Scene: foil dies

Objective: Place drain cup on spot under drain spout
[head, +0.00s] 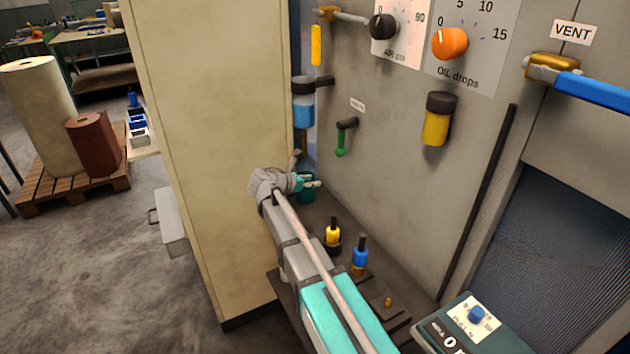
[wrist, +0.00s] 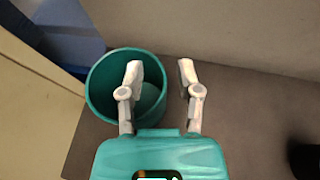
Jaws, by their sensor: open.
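A teal, open-topped cup (wrist: 103,90), which I take for the drain cup, stands upright on the dark shelf. In the head view the cup (head: 306,194) is partly hidden by my gripper (head: 314,184). In the wrist view my gripper (wrist: 160,70) is open. Its left finger is over the cup's mouth and its right finger is outside the cup's right side, so the right wall lies between them. I cannot tell whether either finger touches the cup. A small valve with a green handle (head: 341,140) is on the grey panel above. The marked spot is not clearly visible.
A cream cabinet (head: 205,150) stands close on the left. A blue bowl (head: 303,115) hangs above the cup. Yellow (head: 333,234) and blue (head: 360,254) bottles stand on the shelf (head: 315,215) nearer me.

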